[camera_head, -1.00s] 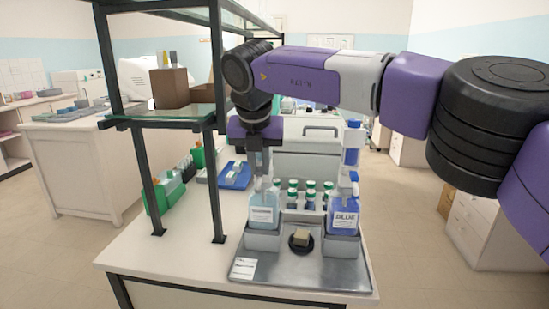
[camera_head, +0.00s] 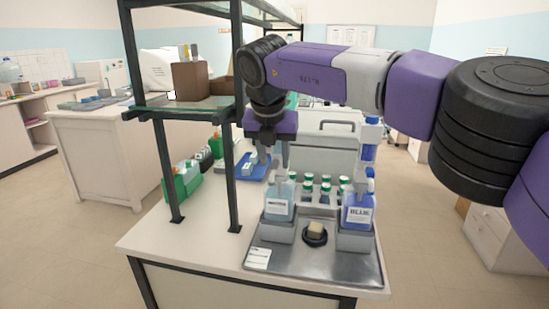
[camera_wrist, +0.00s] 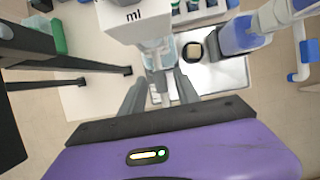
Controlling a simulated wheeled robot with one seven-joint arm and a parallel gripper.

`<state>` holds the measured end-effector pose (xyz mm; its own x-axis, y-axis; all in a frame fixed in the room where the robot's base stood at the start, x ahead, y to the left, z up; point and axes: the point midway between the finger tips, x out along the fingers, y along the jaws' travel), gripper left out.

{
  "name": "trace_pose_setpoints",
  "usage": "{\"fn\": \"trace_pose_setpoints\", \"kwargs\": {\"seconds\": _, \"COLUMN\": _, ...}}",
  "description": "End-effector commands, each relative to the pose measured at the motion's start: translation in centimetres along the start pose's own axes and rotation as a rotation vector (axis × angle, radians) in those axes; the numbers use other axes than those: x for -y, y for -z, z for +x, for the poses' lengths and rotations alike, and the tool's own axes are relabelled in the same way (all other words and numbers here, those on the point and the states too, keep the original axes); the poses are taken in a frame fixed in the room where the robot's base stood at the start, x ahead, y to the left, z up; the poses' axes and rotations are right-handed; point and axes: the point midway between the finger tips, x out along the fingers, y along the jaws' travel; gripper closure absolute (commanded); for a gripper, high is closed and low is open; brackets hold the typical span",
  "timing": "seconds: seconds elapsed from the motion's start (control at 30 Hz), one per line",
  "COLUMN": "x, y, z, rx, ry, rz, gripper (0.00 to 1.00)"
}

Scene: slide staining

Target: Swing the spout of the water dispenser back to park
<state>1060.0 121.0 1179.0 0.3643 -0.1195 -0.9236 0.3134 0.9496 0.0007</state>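The water dispenser (camera_head: 279,203), a clear bottle with pale blue liquid and a white label, stands in a grey holder at the left of the metal tray. My gripper (camera_head: 272,165) points down just above and behind it, partly hiding its top. In the wrist view, my gripper (camera_wrist: 160,92) has its two grey fingers apart. A small pale part that looks like the spout (camera_wrist: 158,82) shows between them; I cannot tell whether either finger touches it. The dispenser's clear body also shows in the wrist view (camera_wrist: 153,55), partly under a white block marked "ml".
The blue dispenser (camera_head: 358,210) stands at the tray's right. A dark round dish with a tan block (camera_head: 315,230) sits between the dispensers on the metal tray (camera_head: 325,264). Several green-capped bottles (camera_head: 325,188) stand behind. The dark shelf posts (camera_head: 234,180) rise close on the left.

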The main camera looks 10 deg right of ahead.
Motion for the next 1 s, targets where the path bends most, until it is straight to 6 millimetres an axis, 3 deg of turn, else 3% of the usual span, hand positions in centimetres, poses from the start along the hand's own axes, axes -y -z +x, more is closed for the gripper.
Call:
{"fn": "trace_pose_setpoints", "kwargs": {"seconds": 0.27, "x": 0.0, "y": 0.0, "z": -0.6, "rx": 0.001, "ry": 0.0, "rz": 0.0, "gripper": 0.62}}
{"fn": "trace_pose_setpoints", "kwargs": {"seconds": 0.7, "x": 0.0, "y": 0.0, "z": -6.9, "rx": 0.002, "ry": 0.0, "rz": 0.0, "gripper": 0.62}}
{"fn": "trace_pose_setpoints", "kwargs": {"seconds": 1.0, "x": 0.0, "y": 0.0, "z": -7.8, "rx": -0.001, "ry": 0.0, "rz": 0.0, "gripper": 0.62}}
